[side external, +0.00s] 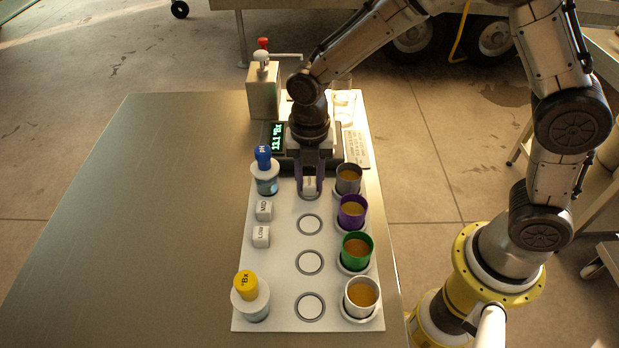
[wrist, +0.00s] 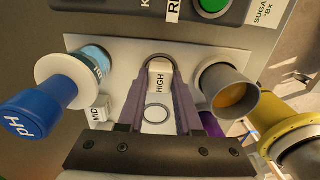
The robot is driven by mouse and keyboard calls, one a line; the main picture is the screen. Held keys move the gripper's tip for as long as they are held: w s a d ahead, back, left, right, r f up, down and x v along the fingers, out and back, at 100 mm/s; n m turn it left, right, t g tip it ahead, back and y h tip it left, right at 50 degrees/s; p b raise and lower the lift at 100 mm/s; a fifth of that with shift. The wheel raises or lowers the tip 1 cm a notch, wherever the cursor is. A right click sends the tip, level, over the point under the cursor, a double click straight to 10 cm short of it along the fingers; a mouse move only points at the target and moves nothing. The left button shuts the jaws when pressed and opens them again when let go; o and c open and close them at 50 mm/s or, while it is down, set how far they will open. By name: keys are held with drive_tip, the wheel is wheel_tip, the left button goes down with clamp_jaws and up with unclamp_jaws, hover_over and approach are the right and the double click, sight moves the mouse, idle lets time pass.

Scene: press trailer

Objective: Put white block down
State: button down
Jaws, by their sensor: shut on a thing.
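The white block (wrist: 160,84), labelled HIGH, sits between the two purple-grey fingers of my gripper (wrist: 160,72) in the wrist view. The fingers are shut on it. In the side view my gripper (side external: 309,190) points down over the farthest ring of the middle column, beside the grey cup. The white block (side external: 309,183) shows small between the fingertips there. It is at or just above that ring; I cannot tell if it touches the board. Two other white blocks, MID (side external: 264,210) and LOW (side external: 261,236), stand on the board to the left.
The white board (side external: 283,290) has free rings (side external: 309,262) nearer the front. Grey (side external: 348,180), purple (side external: 352,211), green (side external: 357,248) and white (side external: 361,295) cups of amber liquid line its right side. Blue-topped (side external: 265,168) and yellow-topped (side external: 248,292) probes stand left.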

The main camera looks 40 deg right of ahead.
sight(309, 181)
drive_tip(key=shift+f, duration=0.15)
drive_tip(key=c, duration=0.6)
unclamp_jaws()
wheel_tip(309, 181, up, 12)
drive_tip(key=s+d+r+m+t, duration=0.3)
drive_tip(key=s+d+r+m, duration=0.5)
drive_tip(key=m, duration=0.5)
drive_tip(key=shift+s+d+f+m+t, duration=0.45)
drive_tip(key=shift+s+d+m, duration=0.5)
drive_tip(key=shift+s+m, duration=1.2)
drive_tip(key=shift+s+d+f+m+t, duration=0.45)
drive_tip(key=shift+s+d+m, duration=0.45)
drive_tip(key=shift+s+m, duration=1.25)
drive_tip(key=shift+s+d+f+m+t, duration=0.45)
drive_tip(key=shift+s+d+m, duration=0.85)
drive_tip(key=shift+m, duration=1.4)
drive_tip(key=shift+s+a, duration=0.3)
drive_tip(key=shift+a, duration=0.05)
